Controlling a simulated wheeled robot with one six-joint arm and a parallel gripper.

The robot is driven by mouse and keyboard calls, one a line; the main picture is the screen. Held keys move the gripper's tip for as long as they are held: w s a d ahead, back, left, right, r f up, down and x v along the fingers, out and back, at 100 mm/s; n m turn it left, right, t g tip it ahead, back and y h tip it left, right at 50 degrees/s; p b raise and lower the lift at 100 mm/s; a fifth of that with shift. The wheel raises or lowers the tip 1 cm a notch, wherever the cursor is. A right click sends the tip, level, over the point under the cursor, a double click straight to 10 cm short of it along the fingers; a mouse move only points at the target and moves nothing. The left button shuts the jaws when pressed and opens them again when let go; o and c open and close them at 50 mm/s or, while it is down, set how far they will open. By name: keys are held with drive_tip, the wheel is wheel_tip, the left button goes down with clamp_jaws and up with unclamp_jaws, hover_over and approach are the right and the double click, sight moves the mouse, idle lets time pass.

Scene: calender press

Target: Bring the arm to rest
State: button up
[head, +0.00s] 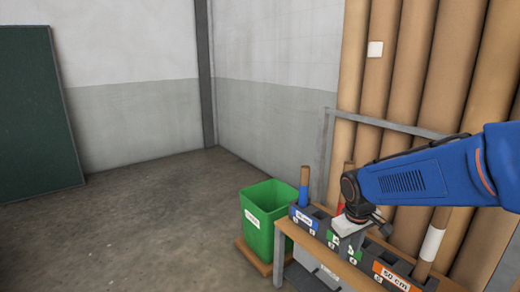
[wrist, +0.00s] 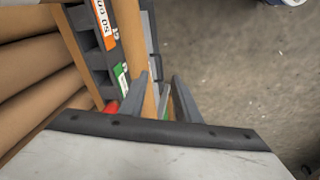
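My blue arm (head: 420,180) reaches in from the right in the head view. Its dark wrist joint is bent down, and my gripper (head: 350,228) hangs over the sorting rack on the wooden bench. The fingers are hard to make out there. In the wrist view my gripper (wrist: 162,92) shows two grey fingers standing apart. Only the bench edge and floor show between them, so it is open and empty. I cannot tell whether the gripper touches the rack.
The dark rack (head: 300,212) has blue, green and orange labels on a wooden bench (head: 283,226). A blue-banded tube (head: 304,186) stands in it. A green bin (head: 263,215) stands to its left. Large brown rolls (head: 385,85) stand behind. The floor (head: 130,235) at left is clear.

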drive_tip(key=s+d+r+m+t, duration=0.1)
drive_tip(key=s+r+m, duration=0.1)
drive_tip(key=s, duration=0.9)
drive_tip(key=s+d+r+m+t+y, duration=0.1)
drive_tip(key=s+r, duration=0.3)
drive_tip(key=s, duration=0.7)
drive_tip(key=shift+m, duration=0.7)
